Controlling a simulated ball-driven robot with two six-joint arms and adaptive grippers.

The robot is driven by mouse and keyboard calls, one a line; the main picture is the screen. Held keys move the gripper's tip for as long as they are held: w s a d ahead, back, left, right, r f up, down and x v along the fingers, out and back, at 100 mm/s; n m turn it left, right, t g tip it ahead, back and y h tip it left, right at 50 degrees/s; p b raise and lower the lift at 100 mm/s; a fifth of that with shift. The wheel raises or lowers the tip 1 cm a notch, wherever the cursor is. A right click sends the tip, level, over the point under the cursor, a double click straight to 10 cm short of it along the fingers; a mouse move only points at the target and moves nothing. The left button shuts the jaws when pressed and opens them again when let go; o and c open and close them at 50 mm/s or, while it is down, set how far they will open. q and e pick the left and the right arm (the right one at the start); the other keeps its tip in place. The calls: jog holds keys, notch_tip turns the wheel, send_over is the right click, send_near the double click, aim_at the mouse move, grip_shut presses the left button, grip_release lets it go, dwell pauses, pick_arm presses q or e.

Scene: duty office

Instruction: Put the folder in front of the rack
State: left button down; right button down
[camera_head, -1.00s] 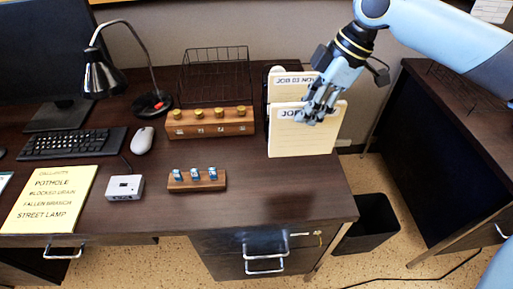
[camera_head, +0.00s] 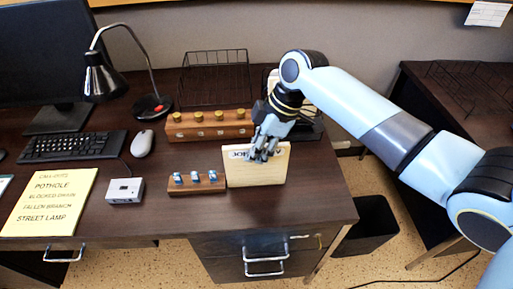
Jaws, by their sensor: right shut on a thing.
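The cream folder (camera_head: 256,173) stands roughly upright over the right part of the desk. The fingers of my right gripper (camera_head: 264,153) are shut on its top edge and cover part of its printed tab. I cannot tell whether its bottom edge touches the desk. The black rack (camera_head: 311,131) is behind it and to the right, mostly hidden by my right arm. Another cream folder (camera_head: 273,80) is still in the rack, largely covered by my arm. My left gripper is not in view.
A small wooden block with blue-topped pieces (camera_head: 197,182) is close to the folder's left side. A longer wooden block with brass knobs (camera_head: 209,126) and a wire basket (camera_head: 215,82) stand behind. The desk (camera_head: 310,205) is clear at the front right.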

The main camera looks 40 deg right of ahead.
jog(key=shift+f, duration=0.15)
jog(key=c, duration=1.3)
grip_release()
jog(key=v, duration=1.2)
jog(key=shift+r, duration=0.2)
